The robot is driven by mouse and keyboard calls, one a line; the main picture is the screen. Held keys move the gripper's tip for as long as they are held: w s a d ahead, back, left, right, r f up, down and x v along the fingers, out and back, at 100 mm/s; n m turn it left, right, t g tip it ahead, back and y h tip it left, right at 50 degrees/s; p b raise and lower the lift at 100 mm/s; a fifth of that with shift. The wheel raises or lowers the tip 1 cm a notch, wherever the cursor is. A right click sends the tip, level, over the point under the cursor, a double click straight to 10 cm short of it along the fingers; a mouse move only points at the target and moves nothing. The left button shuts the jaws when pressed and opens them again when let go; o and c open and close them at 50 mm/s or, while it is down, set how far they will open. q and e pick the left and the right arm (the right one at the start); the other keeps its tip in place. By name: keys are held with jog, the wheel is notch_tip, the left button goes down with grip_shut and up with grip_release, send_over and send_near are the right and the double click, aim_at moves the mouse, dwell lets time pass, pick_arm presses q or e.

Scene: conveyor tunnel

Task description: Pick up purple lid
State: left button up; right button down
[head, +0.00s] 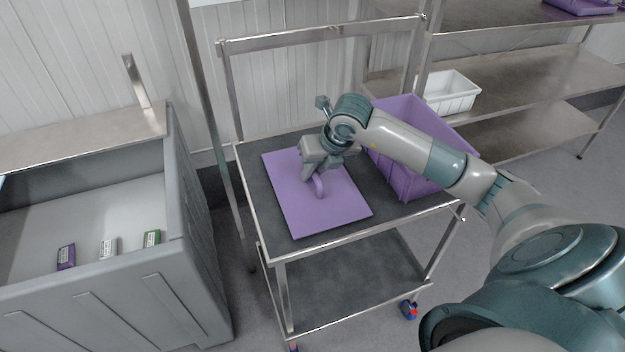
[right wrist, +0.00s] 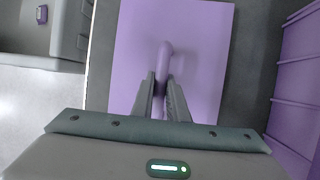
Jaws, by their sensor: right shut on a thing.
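The purple lid (head: 345,208) is a flat rectangular sheet with a raised curved handle (head: 318,187) near its middle. It lies flat on the top of a metal cart, left of a purple crate. My right gripper (head: 317,177) reaches down over the lid and is shut on its handle. In the right wrist view the lid (right wrist: 205,70) fills the middle, and the two fingers (right wrist: 163,100) stand on either side of the handle (right wrist: 163,55). My left gripper is not in view.
The purple crate (head: 405,180) stands on the cart (head: 250,180) close to the lid's right. A grey bin (head: 190,250) with several small boxes is at the left. A metal rack (head: 520,80) with a white tray (head: 450,92) is behind at right.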

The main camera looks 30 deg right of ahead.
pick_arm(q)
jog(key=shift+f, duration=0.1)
pick_arm(e)
jog(key=shift+r, duration=0.2)
jog(key=shift+r+b, duration=0.3)
jog(key=shift+r, duration=0.3)
notch_tip(320, 180, up, 7)
jog(key=shift+b, duration=1.05)
jog(key=shift+r, duration=0.75)
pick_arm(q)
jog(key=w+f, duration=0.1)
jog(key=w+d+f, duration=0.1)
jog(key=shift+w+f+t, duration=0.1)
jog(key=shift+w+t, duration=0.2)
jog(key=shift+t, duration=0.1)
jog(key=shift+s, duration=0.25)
pick_arm(e)
jog(key=c, duration=2.5)
grip_release()
grip_shut()
